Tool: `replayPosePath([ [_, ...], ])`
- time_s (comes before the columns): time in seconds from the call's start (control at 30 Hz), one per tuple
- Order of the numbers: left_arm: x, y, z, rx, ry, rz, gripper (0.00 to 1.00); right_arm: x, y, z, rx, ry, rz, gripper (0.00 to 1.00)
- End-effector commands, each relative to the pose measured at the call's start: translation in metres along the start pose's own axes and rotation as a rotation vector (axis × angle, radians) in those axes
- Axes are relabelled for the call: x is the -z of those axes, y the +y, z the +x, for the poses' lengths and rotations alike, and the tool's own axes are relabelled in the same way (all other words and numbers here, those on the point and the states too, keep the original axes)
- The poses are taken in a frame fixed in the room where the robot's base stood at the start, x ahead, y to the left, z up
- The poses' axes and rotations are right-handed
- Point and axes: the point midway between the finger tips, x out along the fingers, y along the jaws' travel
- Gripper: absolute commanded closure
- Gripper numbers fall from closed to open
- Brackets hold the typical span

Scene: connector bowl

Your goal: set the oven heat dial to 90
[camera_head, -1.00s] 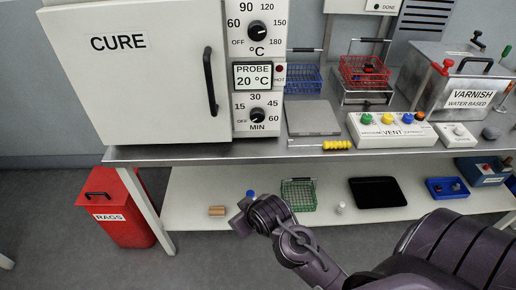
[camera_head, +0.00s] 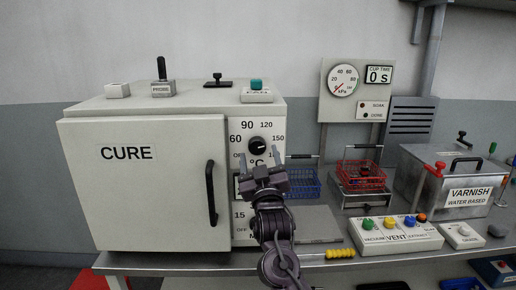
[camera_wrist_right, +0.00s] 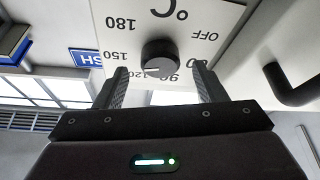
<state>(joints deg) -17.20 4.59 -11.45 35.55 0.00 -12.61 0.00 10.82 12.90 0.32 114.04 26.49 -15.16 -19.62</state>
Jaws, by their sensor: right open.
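The oven heat dial (camera_head: 257,146) is a black round knob on the white front panel of the CURE oven (camera_head: 150,200), above the probe display. Its white mark points to the right, roughly toward 150. My right gripper (camera_head: 260,160) is raised just below and in front of the dial, open and empty; it hides much of the probe display and the minutes dial below. In the right wrist view the scale looks upside down. The dial (camera_wrist_right: 159,54) sits between and beyond the two open fingers (camera_wrist_right: 161,72), with no clear contact. My left gripper is out of view.
The oven door's black vertical handle (camera_head: 211,193) stands out left of the panel. To the right are a blue basket (camera_head: 303,184), a red basket (camera_head: 362,176), a VENT button box (camera_head: 397,238) and a varnish tank (camera_head: 455,190).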

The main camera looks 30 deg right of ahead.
Motion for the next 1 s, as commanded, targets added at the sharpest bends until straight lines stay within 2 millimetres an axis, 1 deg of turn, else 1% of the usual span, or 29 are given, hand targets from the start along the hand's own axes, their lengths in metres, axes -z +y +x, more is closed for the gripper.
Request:
replayPosePath([
  [0.03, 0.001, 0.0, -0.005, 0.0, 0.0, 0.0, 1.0, 0.003, 0.001, 0.009, -0.001, 0.0, 0.0, 0.36],
  [0.2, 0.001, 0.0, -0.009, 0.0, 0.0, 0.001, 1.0, 0.001, 0.0, 0.024, 0.001, -0.001, 0.0, 0.36],
  [0.3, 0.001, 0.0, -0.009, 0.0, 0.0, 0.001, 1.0, 0.0, 0.0, 0.027, 0.001, -0.001, 0.001, 0.36],
  [0.5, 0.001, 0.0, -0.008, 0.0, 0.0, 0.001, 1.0, -0.001, 0.0, 0.027, 0.001, -0.001, 0.001, 0.36],
  [0.53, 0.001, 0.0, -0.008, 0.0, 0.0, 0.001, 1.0, -0.001, -0.001, 0.027, 0.002, -0.001, 0.001, 0.37],
  [0.87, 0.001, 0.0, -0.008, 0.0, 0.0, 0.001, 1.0, -0.001, -0.001, 0.027, 0.002, -0.002, 0.001, 0.8],
  [1.0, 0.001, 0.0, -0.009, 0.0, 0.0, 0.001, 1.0, -0.001, 0.0, 0.027, 0.003, -0.002, -0.003, 0.8],
])
